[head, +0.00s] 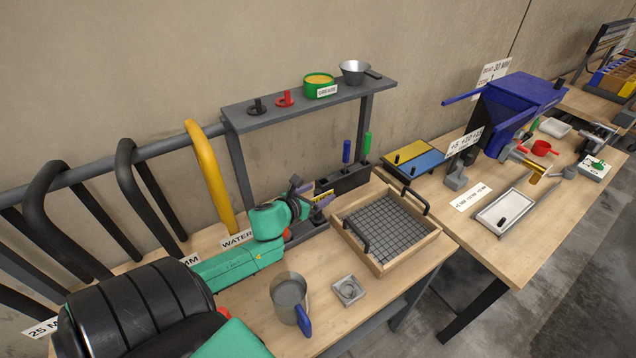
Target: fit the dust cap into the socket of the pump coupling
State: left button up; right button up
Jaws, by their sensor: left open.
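Two small flanged caps with upright stems stand on the raised grey shelf: a black one (257,106) and a red one (285,98). I cannot tell which is the dust cap. A brass fitting (533,172) under the blue hopper (520,105), on the right-hand table, looks like the pump coupling; its socket is not clear at this size. My left gripper (314,194) is open, below the shelf and in front of the dark tool holder. It is well apart from both caps and the fitting. I see nothing between its fingers. My right gripper is not in view.
The grey shelf (310,100) also holds a green tub (319,86) and a metal scoop (354,72). Hoses hang at left.

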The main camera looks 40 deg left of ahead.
pick_arm(q)
jog(key=x, duration=0.4)
jog(key=shift+w+d+f, duration=0.1)
jog(key=shift+f, duration=0.05)
grip_shut()
dwell(1.1)
